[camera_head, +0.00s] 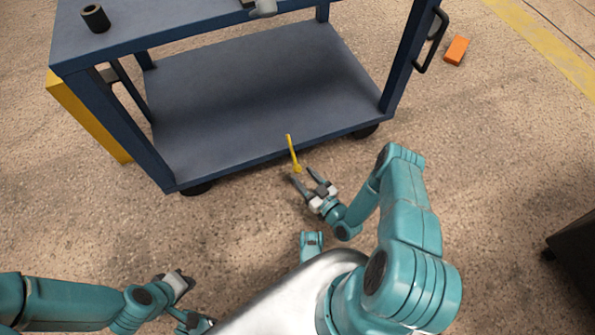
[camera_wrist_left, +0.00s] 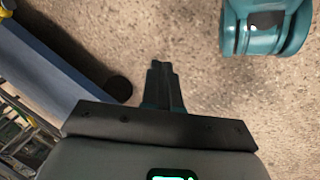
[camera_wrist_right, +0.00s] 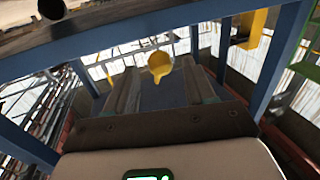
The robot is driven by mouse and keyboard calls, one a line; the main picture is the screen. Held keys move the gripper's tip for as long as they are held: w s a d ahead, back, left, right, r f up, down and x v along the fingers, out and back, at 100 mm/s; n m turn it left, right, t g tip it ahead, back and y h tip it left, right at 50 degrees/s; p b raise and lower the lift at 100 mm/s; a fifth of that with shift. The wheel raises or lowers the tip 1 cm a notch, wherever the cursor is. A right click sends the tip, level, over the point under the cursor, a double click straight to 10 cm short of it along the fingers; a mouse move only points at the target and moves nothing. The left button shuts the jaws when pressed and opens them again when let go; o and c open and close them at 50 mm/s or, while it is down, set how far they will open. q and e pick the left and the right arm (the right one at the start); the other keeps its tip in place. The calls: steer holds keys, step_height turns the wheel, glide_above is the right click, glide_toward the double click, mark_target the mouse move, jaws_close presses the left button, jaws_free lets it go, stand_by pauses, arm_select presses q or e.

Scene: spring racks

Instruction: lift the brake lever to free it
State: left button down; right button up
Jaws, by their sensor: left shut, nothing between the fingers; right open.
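The yellow brake lever (camera_head: 293,153) stands up at the lower front edge of the blue cart (camera_head: 240,160), near its right front part. My right gripper (camera_head: 307,175) is open, just beside and below the lever. In the right wrist view the yellow lever's rounded end (camera_wrist_right: 160,64) shows between the open fingers (camera_wrist_right: 162,80), near their tips. I cannot tell whether they touch it. My left gripper (camera_head: 183,283) is low at the left, well away from the cart's lever. Its fingers (camera_wrist_left: 163,85) are shut and empty in the left wrist view.
The cart's lower shelf (camera_head: 250,90) is bare. A dark hollow cylinder (camera_head: 95,18) stands on its top. A black caster (camera_head: 197,188) is under the near left corner. An orange block (camera_head: 456,50) lies on the floor at the upper right. A dark object (camera_head: 575,250) is at the right edge.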

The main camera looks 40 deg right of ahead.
arm_select(q)
steer(key=shift+w+a+f+b, duration=0.1)
steer(key=shift+w+f+b, duration=0.45)
steer(key=shift+f, duration=0.2)
arm_select(e)
steer(key=shift+w, duration=2.25)
